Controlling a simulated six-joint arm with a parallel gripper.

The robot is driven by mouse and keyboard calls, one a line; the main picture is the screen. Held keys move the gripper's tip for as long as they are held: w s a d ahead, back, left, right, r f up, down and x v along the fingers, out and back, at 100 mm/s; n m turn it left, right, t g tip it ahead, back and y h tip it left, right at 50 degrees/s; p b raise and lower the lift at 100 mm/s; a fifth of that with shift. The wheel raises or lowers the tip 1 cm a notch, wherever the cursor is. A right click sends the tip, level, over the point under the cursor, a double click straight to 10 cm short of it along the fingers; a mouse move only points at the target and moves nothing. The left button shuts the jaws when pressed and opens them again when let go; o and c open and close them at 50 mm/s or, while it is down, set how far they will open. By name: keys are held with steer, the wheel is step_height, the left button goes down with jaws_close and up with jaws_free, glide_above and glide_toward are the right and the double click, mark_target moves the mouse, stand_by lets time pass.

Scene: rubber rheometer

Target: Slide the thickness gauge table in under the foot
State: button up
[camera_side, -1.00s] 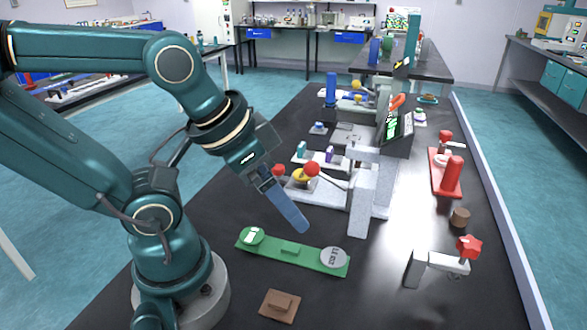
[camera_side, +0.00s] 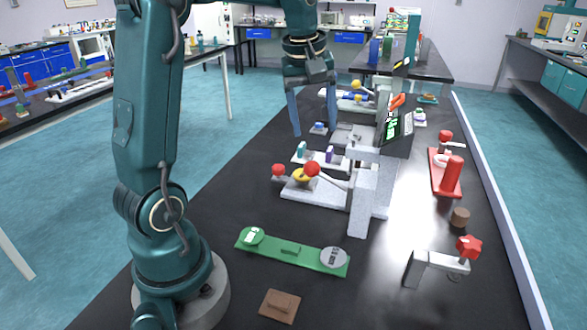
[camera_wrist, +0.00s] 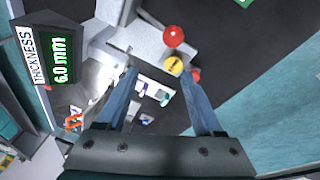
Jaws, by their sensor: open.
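The thickness gauge is a pale grey stand (camera_side: 360,205) with a dark display (camera_side: 396,128). In the wrist view its display (camera_wrist: 50,55) reads 6.0 mm. A yellow disc (camera_side: 302,175) sits low at its left, between a red knob (camera_side: 278,170) and a red ball (camera_side: 312,168) on a lever. The gauge table seems to be the pale part under the disc. I cannot clearly tell the foot from the arm above it. My gripper (camera_side: 314,124) is open and empty, pointing down, beyond the disc. In the wrist view the disc (camera_wrist: 174,65) shows between or just past my fingertips (camera_wrist: 160,74).
A white tray (camera_side: 312,163) with small teal and purple blocks lies just beyond the gauge. A green board (camera_side: 308,254) and a brown block (camera_side: 280,306) lie in front. A red fixture (camera_side: 446,175) and a clamp (camera_side: 437,262) stand at right. Bare black bench separates them.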

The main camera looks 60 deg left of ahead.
mark_target(279, 166)
steer(key=a+f+n, duration=0.1)
steer(key=a+f, duration=0.2)
steer(key=a, duration=0.1)
steer(key=s+a+f+n+g+h, duration=0.1)
steer(key=a+f+n, duration=0.1)
steer(key=a+f, duration=0.1)
steer(key=s+a+f+n+g, duration=0.1)
steer(key=a+f, duration=0.3)
steer(key=a, duration=0.1)
steer(key=shift+s+f+n, duration=0.1)
steer(key=shift+n, duration=0.2)
steer(key=shift+s+a+f, duration=0.1)
steer(key=shift+f, duration=2.35)
jaws_close()
